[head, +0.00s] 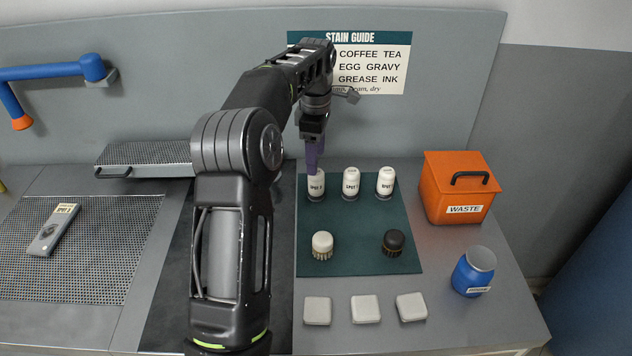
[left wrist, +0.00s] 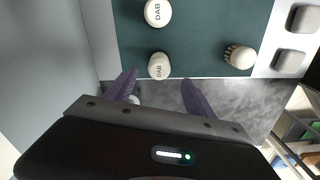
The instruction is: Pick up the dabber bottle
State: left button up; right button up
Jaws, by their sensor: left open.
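Three white dabber bottles stand upright in a row at the back of the green mat (head: 360,215): a left one (head: 316,188), a middle one (head: 351,184) and a right one (head: 386,182). My left gripper (head: 314,168), with purple fingers, points down at the left bottle and overlaps its top in the head view. In the left wrist view the left bottle's cap, marked DAB (left wrist: 158,66), lies between the open fingertips (left wrist: 160,77), with no finger clearly touching it. The middle bottle's cap (left wrist: 157,12) shows farther up. My right gripper is not in view.
A pale brush (head: 322,246) and a dark brush (head: 394,243) stand at the mat's front. Pale pads (head: 366,309) lie before it. An orange waste box (head: 457,190) and blue jar (head: 473,272) stand right. A perforated plate (head: 85,270) lies left.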

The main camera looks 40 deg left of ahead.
aim_at(316, 178)
pick_arm(q)
notch_tip(316, 178, down, 3)
jog(key=shift+r+b, duration=0.1)
jog(key=shift+b, duration=1)
jog(key=shift+r, duration=0.1)
jog(key=shift+f, duration=0.25)
jog(key=shift+w+f+p, duration=0.1)
jog(key=shift+f+p, duration=0.7)
jog(key=shift+f, duration=1.6)
jog(key=shift+c, duration=0.2)
